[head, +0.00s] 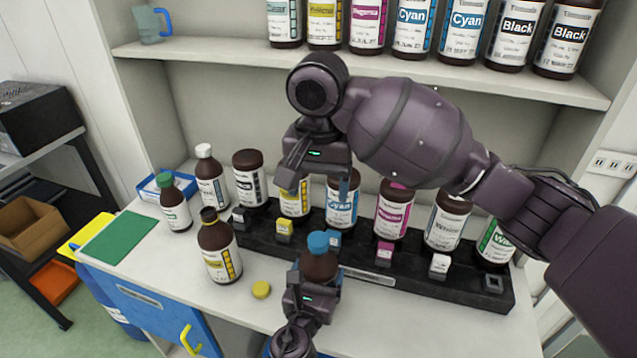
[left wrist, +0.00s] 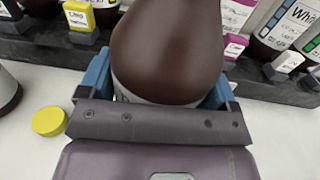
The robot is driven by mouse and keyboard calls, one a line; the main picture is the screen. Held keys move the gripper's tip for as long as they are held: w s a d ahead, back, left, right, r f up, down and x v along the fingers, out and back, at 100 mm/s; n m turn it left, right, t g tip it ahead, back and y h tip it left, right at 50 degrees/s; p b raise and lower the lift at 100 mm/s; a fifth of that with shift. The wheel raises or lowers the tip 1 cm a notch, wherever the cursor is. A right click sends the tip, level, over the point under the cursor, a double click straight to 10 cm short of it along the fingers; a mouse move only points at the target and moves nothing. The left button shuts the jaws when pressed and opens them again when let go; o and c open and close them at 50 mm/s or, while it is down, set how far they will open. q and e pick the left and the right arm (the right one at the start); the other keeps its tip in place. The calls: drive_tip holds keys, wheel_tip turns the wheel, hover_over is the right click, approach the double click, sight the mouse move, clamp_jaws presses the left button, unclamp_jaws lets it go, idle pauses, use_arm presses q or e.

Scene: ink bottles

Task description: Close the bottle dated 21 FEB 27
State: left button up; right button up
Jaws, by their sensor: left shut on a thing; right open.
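My left gripper (head: 312,287) is shut on a brown bottle (head: 318,267) with a blue cap (head: 318,242) on its top, in front of the black rack. In the left wrist view the brown bottle (left wrist: 168,50) sits between the blue finger pads. My right gripper (head: 318,183) is open and empty above it, fingers pointing down. A loose yellow cap (head: 261,289) lies on the counter, also in the left wrist view (left wrist: 49,121). No date is readable.
The black rack (head: 370,279) holds several bottles with coloured blocks before them. White-capped (head: 211,178) and green-capped (head: 174,205) bottles stand at left. A shelf (head: 230,51) with more bottles hangs above.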

use_arm(q)
drive_tip(key=o, duration=1.5)
drive_tip(key=shift+o, duration=0.2)
drive_tip(key=v, duration=1)
drive_tip(key=shift+s+b, duration=0.3)
drive_tip(key=shift+s, duration=0.1)
